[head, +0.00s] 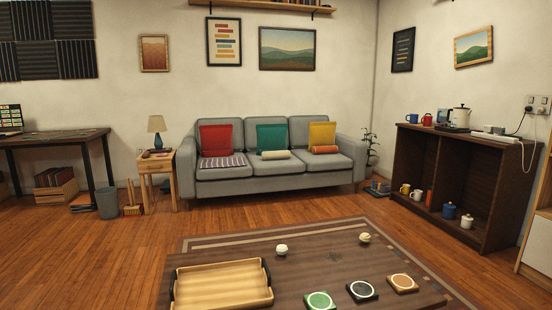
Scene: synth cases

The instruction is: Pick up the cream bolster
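The cream bolster (276,155) is a small pale roll lying on the middle seat of the grey sofa (232,185). It lies in front of a green cushion (271,138). An orange bolster (326,150) lies on the right seat in front of a yellow cushion (322,134). A red cushion (216,139) stands on the left seat behind a striped folded cloth (221,161). Neither of my grippers shows in the head view.
A low dark wooden table (320,262) stands on a rug (215,242) between me and the sofa, bearing a wooden tray (221,303), coasters and two small balls. A side table (157,164) with a lamp stands left of the sofa. Bare floor (120,255) lies open on the left.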

